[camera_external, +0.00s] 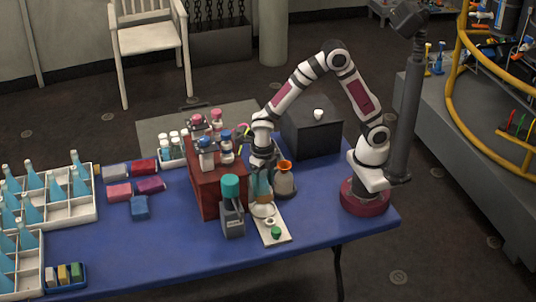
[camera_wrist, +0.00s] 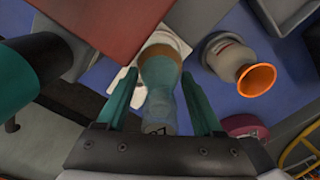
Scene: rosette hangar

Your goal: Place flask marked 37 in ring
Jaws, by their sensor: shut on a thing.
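My gripper (camera_external: 262,172) is shut on a glass flask (camera_wrist: 163,92) with a blue-teal body and a tan-brown part. Dark marking shows on the flask in the wrist view, but I cannot read its number for sure. In the wrist view the teal fingers of my gripper (camera_wrist: 160,75) stand on either side of it. In the external view the flask (camera_external: 263,188) is over the far end of a narrow white board (camera_external: 273,239). A pale ring (camera_external: 269,221) lies on the board. I cannot tell whether the flask touches the board or a ring.
An orange-mouthed flask (camera_external: 285,181) stands close right of the held flask. A red box (camera_external: 205,187) with several bottles on it is close left.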

